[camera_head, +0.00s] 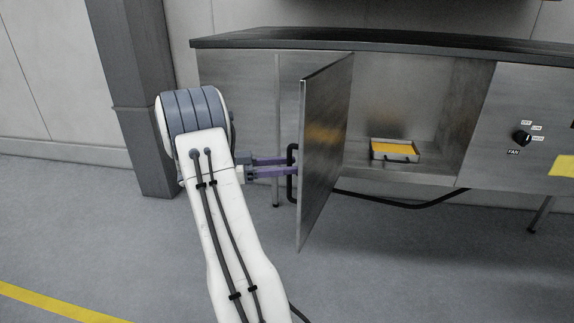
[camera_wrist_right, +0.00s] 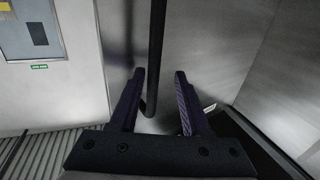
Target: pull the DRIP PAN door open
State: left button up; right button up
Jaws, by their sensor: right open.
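My right gripper (camera_head: 288,166) is at the handle from the left. Its purple fingers (camera_wrist_right: 160,82) are apart, with the handle bar between or just beyond them; contact cannot be told. Inside the open compartment sits a small metal pan (camera_head: 396,156) with orange-yellow contents. My left gripper is not in view.
The steel cabinet (camera_head: 235,85) has a dark top (camera_head: 380,42). A rotary knob (camera_head: 521,138) and a yellow label are at the right. A grey column (camera_head: 132,90) stands at the left. A black cable (camera_head: 410,206) hangs below the cabinet. The floor in front is clear.

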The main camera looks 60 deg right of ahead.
jog(key=b+v, duration=0.3)
jog(key=v, duration=0.7)
jog(key=shift+w+a, duration=0.15)
jog(key=shift+w, duration=0.1)
